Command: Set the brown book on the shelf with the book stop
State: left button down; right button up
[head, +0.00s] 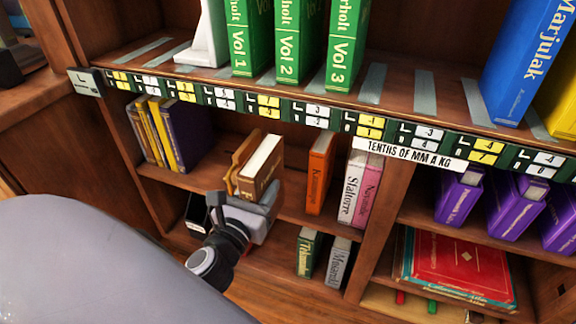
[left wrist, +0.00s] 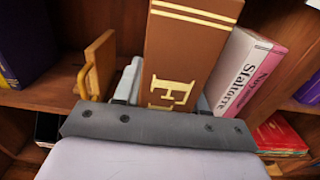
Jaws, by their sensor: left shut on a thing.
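The brown book (head: 259,171), with pale pages and gold letters on its spine, is upright and slightly tilted at the front of the middle shelf (head: 290,205). My left gripper (head: 258,200) is shut on its lower part. The book also fills the middle of the left wrist view (left wrist: 190,50). A wooden book stop (head: 241,156) stands just left of the book; it also shows in the left wrist view (left wrist: 98,66). I cannot tell whether the book touches the stop or rests on the shelf board. My right gripper is not in view.
An orange book (head: 319,172) and white and pink books (head: 354,190) stand to the right on this shelf. Yellow and dark purple books (head: 185,135) stand at its left. A labelled shelf edge (head: 290,107) runs above, with green volumes (head: 290,45) and a white bookend (head: 205,40).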

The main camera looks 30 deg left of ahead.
pick_arm(q)
jog(key=f+b+x, duration=0.3)
jog(key=b+x, duration=0.1)
jog(key=x, duration=1)
jog(key=shift+w, duration=0.35)
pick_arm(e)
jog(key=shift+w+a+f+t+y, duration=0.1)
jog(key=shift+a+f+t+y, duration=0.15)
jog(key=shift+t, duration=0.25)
pick_arm(q)
jog(key=shift+a+f+b, duration=0.15)
jog(key=shift+f+b, duration=0.1)
jog(key=shift+b, duration=0.05)
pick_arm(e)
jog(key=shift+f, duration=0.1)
pick_arm(q)
jog(key=c, duration=0.6)
grip_release()
jog(key=shift+f, duration=0.15)
jog(key=shift+c, duration=0.2)
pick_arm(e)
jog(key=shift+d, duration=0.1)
